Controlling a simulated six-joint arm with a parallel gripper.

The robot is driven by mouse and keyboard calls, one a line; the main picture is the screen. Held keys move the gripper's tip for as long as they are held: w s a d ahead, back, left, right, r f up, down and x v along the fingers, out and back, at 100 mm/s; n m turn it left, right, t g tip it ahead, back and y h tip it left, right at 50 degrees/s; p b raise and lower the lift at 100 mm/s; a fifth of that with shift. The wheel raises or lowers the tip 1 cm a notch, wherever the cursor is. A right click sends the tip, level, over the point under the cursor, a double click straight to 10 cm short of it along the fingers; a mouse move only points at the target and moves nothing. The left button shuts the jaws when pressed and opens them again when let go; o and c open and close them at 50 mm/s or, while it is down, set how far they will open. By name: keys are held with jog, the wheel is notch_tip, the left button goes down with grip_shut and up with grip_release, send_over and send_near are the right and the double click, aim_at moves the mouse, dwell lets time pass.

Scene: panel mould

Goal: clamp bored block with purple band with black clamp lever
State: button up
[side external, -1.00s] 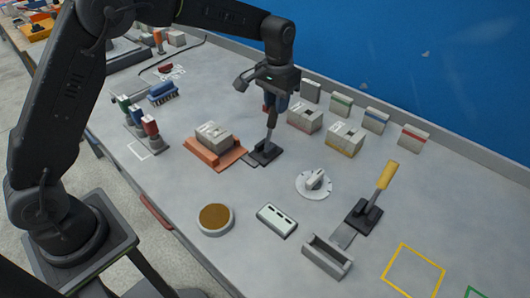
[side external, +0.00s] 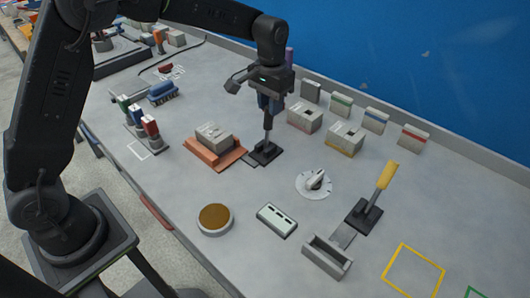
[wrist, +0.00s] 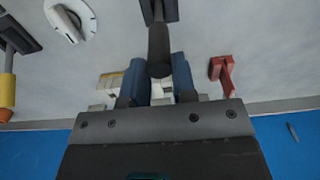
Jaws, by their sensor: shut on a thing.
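A pale bored block (side external: 214,134) sits on an orange-brown fixture (side external: 203,156) left of centre in the side view. I cannot make out a purple band on it. The black clamp lever (side external: 267,134) stands nearly upright on its dark base (side external: 265,153), just right of the fixture. My gripper (side external: 267,108) is above that base, shut on the lever's upper part. In the wrist view, the dark lever (wrist: 160,45) runs between my two blue fingers (wrist: 159,80). The grip itself is partly hidden in the side view.
A yellow-handled lever (side external: 387,176) stands to the right beside a grey holder (side external: 327,256). A white dial (side external: 314,184), a slotted block (side external: 277,220) and a round brown-topped pad (side external: 215,219) lie in front. Banded blocks (side external: 345,138) stand behind. The bench near the yellow outline (side external: 413,271) is clear.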

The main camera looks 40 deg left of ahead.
jog(key=shift+s+r, duration=0.1)
jog(key=shift+s, duration=0.4)
jog(key=shift+s, duration=1.65)
jog(key=shift+s+f, duration=0.25)
jog(key=shift+s, duration=0.45)
